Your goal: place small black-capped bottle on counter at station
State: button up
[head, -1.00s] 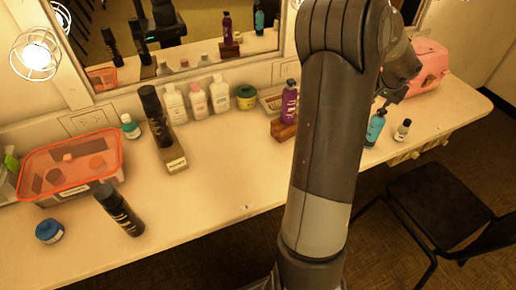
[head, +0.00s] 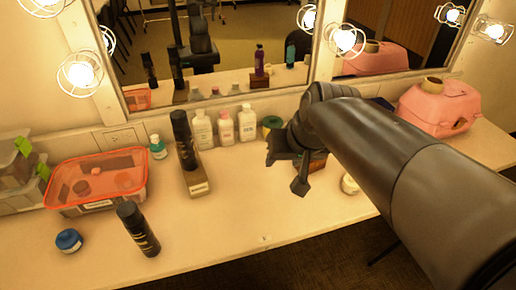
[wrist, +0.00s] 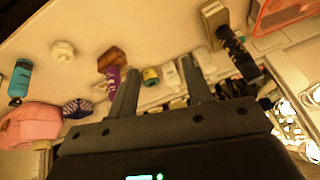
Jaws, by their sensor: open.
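My gripper (head: 288,172) is open and empty above the middle of the counter (head: 235,215). In the wrist view its two fingers (wrist: 158,70) are spread apart. A wooden block with a purple bottle (wrist: 113,78) on it shows beyond the fingers; in the head view the block (head: 316,162) is mostly hidden behind my gripper.
A tall black can (head: 184,140) stands on a labelled block (head: 197,184). Another black can (head: 138,228), a blue jar (head: 69,240) and an orange-lidded box (head: 95,182) are at left. White bottles (head: 225,128) line the mirror. A white jar (head: 349,184) and pink case (head: 440,107) are right.

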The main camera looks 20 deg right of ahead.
jog(key=s+a+n+h, duration=0.1)
jog(key=s+a, duration=0.2)
jog(key=s, duration=0.3)
jog(key=shift+a+f+n, duration=0.35)
jog(key=shift+a+n, duration=0.05)
dwell(0.8)
